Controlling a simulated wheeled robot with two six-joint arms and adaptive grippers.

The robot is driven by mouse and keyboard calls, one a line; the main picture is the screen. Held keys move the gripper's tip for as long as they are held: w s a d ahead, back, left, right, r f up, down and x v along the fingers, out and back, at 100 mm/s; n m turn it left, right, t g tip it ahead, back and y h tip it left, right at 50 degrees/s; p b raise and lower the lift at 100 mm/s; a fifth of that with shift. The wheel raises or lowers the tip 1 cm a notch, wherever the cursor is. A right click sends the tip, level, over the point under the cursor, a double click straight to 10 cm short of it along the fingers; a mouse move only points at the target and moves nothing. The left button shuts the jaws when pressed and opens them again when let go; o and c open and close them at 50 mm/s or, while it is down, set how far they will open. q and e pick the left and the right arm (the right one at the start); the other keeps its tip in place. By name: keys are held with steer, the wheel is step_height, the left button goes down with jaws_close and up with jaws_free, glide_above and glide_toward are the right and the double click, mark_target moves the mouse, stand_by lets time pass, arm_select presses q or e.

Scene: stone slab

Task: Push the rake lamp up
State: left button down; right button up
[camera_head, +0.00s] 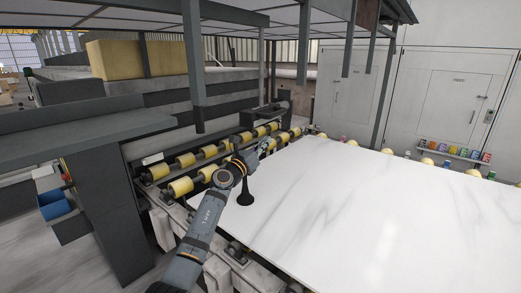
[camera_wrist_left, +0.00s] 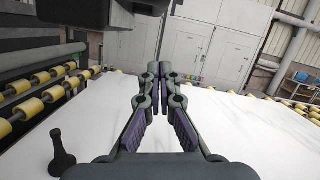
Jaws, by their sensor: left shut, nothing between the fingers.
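A black stand with a flared round base (camera_head: 245,197) stands upright on the white slab, just right of my left wrist. It also shows at lower left in the left wrist view (camera_wrist_left: 61,158). I cannot tell whether it is the rake lamp; no lamp is plainly recognisable. My left gripper (camera_head: 268,145) is over the slab's far left edge, partly hidden by its own arm. In the left wrist view its fingers (camera_wrist_left: 161,70) are together with nothing between them. A dark blocky shape (camera_wrist_left: 75,12) hangs at the top left there, cut off by the frame. My right gripper is out of view.
The white slab (camera_head: 340,215) is broad and mostly clear. Yellow rollers (camera_head: 181,187) run along its left side. Grey posts (camera_head: 194,65) hang from the frame overhead. Small coloured items (camera_head: 455,151) line a shelf by the white cabinets (camera_head: 455,95).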

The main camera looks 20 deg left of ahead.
arm_select(q)
steer(key=v, duration=0.3)
steer(key=shift+s+d+f, duration=0.1)
steer(key=shift+s+d, duration=0.05)
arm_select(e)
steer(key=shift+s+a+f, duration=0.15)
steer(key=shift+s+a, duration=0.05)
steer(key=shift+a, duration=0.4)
arm_select(q)
steer(key=shift+a, duration=0.2)
